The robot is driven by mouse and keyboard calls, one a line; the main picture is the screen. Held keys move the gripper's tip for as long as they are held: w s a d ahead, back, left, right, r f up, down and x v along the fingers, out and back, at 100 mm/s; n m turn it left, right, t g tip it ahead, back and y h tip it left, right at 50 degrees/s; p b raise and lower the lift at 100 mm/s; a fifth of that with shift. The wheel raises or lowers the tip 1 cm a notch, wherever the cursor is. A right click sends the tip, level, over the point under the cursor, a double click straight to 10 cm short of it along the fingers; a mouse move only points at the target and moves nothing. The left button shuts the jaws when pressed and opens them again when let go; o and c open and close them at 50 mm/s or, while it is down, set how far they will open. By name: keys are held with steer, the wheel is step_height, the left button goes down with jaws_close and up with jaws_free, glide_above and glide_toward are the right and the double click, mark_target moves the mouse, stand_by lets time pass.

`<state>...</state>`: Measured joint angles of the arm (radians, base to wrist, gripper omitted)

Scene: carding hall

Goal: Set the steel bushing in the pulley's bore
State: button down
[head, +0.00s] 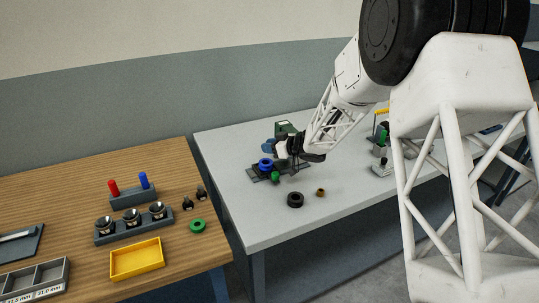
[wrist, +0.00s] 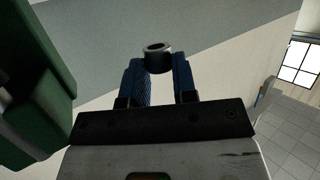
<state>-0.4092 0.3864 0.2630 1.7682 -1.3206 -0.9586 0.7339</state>
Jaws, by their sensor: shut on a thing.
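My gripper (wrist: 158,72) is shut on the steel bushing (wrist: 157,57), a short grey hollow cylinder held between the blue fingertips, its open end showing. In the head view my gripper (head: 270,147) is over the far left part of the grey table, above a dark fixture plate; I cannot make out the bushing there. A blue ring-shaped part (head: 265,164) sits on that plate, just below my gripper in the picture. A black ring (head: 295,200) lies in front on the bare table. I cannot tell for certain which of these is the pulley.
A dark green block (head: 286,128) stands behind my gripper and shows close on the left in the wrist view (wrist: 30,85). A small green part (head: 275,177) and a brass bushing (head: 320,192) are nearby. The wooden table (head: 80,195) holds a yellow tray (head: 137,259).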

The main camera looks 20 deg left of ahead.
mark_target(270, 163)
steer(key=shift+f, duration=0.15)
steer(key=shift+f, duration=1.65)
steer(key=shift+f, duration=0.5)
